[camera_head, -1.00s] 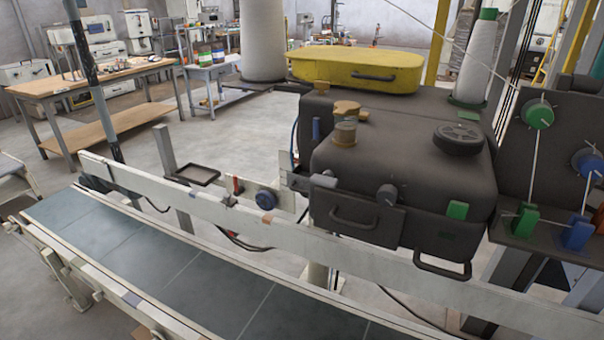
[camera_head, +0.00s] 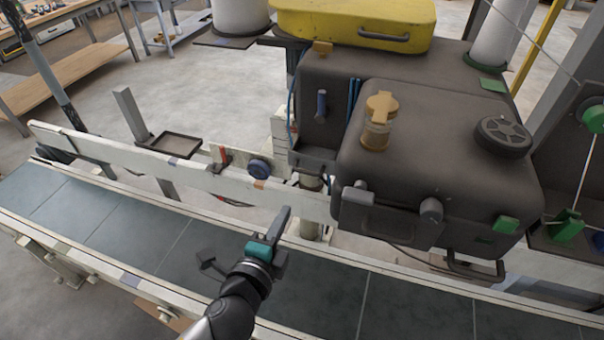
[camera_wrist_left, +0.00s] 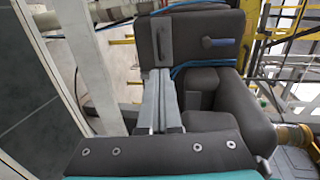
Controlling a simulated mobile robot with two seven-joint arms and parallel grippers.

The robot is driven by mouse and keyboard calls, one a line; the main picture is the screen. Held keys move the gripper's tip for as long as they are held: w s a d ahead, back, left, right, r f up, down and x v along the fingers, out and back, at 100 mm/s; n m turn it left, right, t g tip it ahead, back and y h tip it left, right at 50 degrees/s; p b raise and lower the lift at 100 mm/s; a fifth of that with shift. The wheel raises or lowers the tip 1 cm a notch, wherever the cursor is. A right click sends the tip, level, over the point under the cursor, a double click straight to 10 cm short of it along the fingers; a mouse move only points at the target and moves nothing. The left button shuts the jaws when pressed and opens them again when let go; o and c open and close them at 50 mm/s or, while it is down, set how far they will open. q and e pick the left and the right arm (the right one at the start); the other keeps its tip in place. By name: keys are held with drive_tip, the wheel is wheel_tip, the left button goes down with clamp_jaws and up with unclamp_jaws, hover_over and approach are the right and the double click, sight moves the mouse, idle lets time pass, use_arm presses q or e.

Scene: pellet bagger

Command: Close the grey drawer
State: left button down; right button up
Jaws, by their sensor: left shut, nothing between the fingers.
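The grey drawer appears to be the dark grey front (camera_head: 385,224) low on the near side of the rounded machine, above the conveyor's far rail. I cannot tell how far it stands out. My left gripper (camera_head: 284,212) is shut and empty, over the conveyor, to the left of that front and apart from it in the picture. In the left wrist view, my shut fingers (camera_wrist_left: 160,80) point at a dark grey face with a raised bar (camera_wrist_left: 165,42). I cannot tell whether they touch it. My right gripper is in neither view.
The conveyor belt (camera_head: 140,245) runs below, with a pale rail (camera_head: 190,180) along its far side. A black handle (camera_head: 472,270) juts low at the machine's right.

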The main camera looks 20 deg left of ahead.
use_arm(q)
approach(311, 159)
wheel_tip(311, 159, down, 3)
drive_tip(key=w, duration=0.3)
idle(0.5)
drive_tip(key=shift+w, duration=0.3)
drive_tip(key=x, duration=0.3)
drive_tip(key=r+b+x, duration=0.1)
drive_tip(key=x, duration=0.1)
drive_tip(key=shift+w+d, duration=0.1)
drive_tip(key=shift+w, duration=0.45)
drive_tip(key=shift+w+r, duration=0.15)
drive_tip(key=shift+w, duration=0.05)
drive_tip(key=shift+r, duration=0.25)
